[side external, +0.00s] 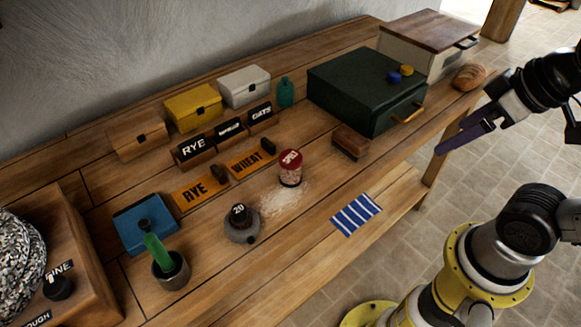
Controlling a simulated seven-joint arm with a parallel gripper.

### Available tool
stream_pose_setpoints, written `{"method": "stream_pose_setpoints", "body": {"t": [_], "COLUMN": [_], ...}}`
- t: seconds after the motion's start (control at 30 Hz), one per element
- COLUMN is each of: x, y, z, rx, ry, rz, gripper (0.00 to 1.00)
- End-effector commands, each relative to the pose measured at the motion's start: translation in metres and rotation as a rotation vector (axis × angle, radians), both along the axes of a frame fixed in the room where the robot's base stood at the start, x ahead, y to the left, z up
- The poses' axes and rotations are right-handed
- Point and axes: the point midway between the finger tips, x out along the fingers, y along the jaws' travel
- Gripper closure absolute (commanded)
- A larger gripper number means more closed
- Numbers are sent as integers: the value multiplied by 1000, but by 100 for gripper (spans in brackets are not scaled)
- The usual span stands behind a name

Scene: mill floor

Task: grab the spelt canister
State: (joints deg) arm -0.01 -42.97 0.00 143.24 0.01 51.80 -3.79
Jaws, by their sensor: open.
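A small clear canister (290,174) with a red lid stands upright near the middle of the bench. White lettering on its lid is small but looks like "SPELT". Pale contents show through its wall, and pale flour or grain lies spilled on the bench in front of it.
A dark green box (365,90) and a brown brush-like block (350,142) stand between the canister and my gripper's side. A loaf (469,77) sits at the far right. A striped cloth (356,214) and a grey weight (241,224) lie nearer the front. Orange RYE (199,191) and WHEAT plates lie left.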

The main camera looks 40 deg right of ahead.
Motion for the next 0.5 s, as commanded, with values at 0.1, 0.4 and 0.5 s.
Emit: {"method": "stream_pose_setpoints", "body": {"t": [0.1, 0.4, 0.5], "x": [2, 74, 112], "y": [0, 13, 25], "z": [9, 64, 70], "rx": [-72, -331, -397], "ry": [-7, 39, 79], "rz": [135, 710, 928], "gripper": [0, 0, 0]}}
